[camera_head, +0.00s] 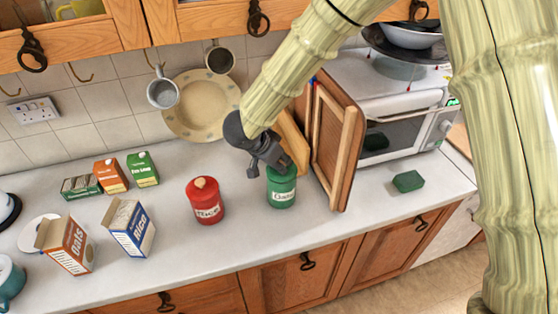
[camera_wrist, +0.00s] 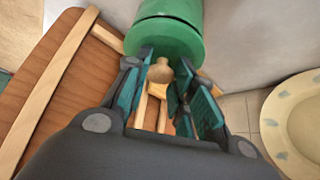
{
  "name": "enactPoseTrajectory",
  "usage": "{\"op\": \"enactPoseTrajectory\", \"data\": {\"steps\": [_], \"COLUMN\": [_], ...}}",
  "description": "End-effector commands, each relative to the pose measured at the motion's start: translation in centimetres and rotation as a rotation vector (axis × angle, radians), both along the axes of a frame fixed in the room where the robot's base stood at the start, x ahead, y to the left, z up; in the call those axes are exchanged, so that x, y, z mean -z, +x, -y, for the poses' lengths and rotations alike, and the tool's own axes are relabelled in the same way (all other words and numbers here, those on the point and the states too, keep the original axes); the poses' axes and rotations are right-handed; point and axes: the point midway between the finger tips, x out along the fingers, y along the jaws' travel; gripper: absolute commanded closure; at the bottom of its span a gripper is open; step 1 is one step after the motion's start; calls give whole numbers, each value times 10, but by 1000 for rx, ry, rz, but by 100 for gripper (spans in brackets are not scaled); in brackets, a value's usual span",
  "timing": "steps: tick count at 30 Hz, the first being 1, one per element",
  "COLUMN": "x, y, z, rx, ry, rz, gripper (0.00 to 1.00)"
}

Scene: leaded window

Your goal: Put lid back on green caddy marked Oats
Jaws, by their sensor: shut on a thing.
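The green caddy (camera_head: 282,192) marked Oats stands upright on the counter, in front of a wooden board. Its green lid (camera_wrist: 165,44) has a pale wooden knob (camera_wrist: 160,70). My gripper (camera_head: 268,162) comes down from the upper left at the top of the caddy and is shut on the lid by its knob. In the wrist view a thin dark seam runs between the lid and the caddy body (camera_wrist: 172,8). The lid lines up with the body there; I cannot tell whether it is fully seated. In the head view my gripper partly hides the lid.
A red caddy (camera_head: 206,203) with its lid on stands to the left. Wooden boards (camera_head: 337,145) lean close by on the right, beside the microwave (camera_head: 400,125). A green sponge (camera_head: 408,181) lies farther right. Open Oats (camera_head: 68,246) and Rice (camera_head: 131,229) cartons stand left.

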Motion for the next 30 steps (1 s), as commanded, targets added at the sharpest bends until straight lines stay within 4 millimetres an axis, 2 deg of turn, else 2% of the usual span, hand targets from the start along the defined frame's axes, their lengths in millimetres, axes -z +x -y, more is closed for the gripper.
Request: {"op": "enactPoseTrajectory", "data": {"steps": [7, 8, 12, 19, 21, 23, 30], "x": [0, 0, 0, 0, 0, 0, 0], "y": [0, 0, 0, 0, 0, 0, 0], "z": [0, 0, 0, 0, 0, 0, 0], "rx": [0, 0, 0, 0, 0, 0, 0], "ry": [0, 0, 0, 0, 0, 0, 0], "rz": [0, 0, 0, 0, 0, 0, 0], "gripper": [100, 73, 50, 48, 35, 28, 28]}}
